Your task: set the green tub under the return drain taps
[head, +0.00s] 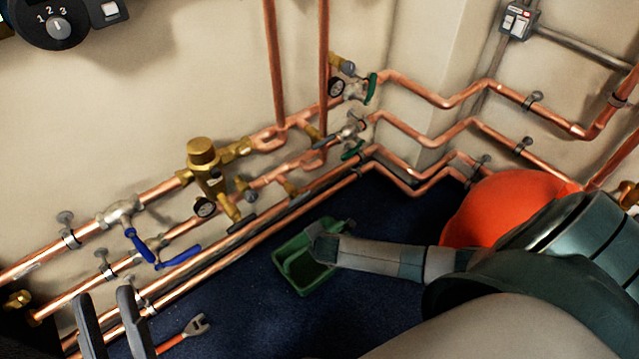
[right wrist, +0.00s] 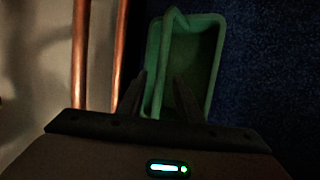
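The green tub (head: 292,281) stands on the dark blue floor, out from the pipes, in the head view. My right gripper (head: 326,248) is at its far right side. My left gripper (head: 104,297) is open and empty at the lower left. Small brass fittings (head: 230,207) hang below the copper manifold's mixing valve (head: 206,165); I cannot tell which are the return drain taps.
Copper pipes (head: 160,298) run low along the wall and around the corner. Blue lever handles (head: 180,256) stick out at left. An orange-handled wrench (head: 182,336) lies on the floor. A large orange object (head: 500,205) is at right behind my arm. The floor near the tub is clear.

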